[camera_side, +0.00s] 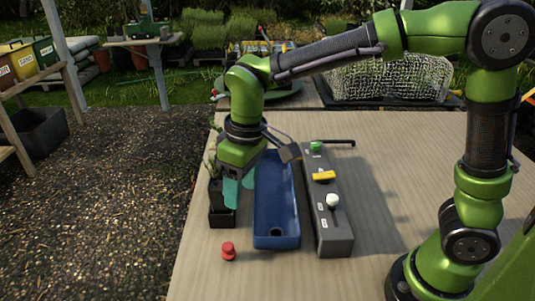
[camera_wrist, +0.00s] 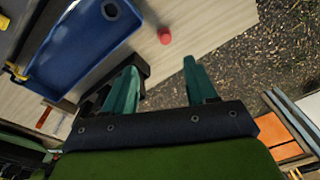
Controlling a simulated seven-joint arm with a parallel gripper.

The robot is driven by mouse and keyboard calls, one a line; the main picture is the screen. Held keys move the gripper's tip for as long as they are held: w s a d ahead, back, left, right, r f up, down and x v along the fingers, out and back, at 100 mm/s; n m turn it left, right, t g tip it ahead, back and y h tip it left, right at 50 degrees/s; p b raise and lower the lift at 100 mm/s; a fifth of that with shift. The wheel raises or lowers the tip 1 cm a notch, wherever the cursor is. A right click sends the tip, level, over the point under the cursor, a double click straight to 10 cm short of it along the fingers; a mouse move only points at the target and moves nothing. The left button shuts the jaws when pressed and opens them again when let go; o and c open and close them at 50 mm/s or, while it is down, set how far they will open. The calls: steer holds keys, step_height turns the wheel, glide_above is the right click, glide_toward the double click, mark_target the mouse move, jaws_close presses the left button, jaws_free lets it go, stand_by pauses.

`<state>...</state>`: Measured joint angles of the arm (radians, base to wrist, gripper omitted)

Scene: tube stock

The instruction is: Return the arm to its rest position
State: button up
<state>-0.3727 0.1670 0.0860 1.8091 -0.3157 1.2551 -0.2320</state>
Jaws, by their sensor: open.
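My gripper (camera_side: 239,190) has two teal fingers and is over the left side of the table, pointing down beside the blue trough. In the wrist view its fingers (camera_wrist: 160,66) are spread apart with nothing between them. The arm is bent over the table from its base at the right.
A long blue trough (camera_side: 276,200) with a dark hole and a grey panel (camera_side: 334,243) with green, yellow and white controls stand mid-table. A small red object (camera_side: 228,251) is near the front left. A black planter (camera_side: 221,215) stands at the left table edge, close to my gripper.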

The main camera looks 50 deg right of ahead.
steer(key=s+d+r+m+t, duration=0.2)
steer(key=s+d+m+t, duration=0.1)
steer(key=d, duration=0.4)
steer(key=s+d+r+m+t+y, duration=0.1)
steer(key=s+d+r+m+t, duration=0.2)
steer(key=s+d, duration=0.4)
steer(key=shift+s+d+r+m, duration=0.15)
steer(key=shift+s+d+m, duration=0.2)
steer(key=shift+s+m, duration=0.5)
steer(key=shift+o, duration=0.3)
steer(key=shift+w, duration=0.1)
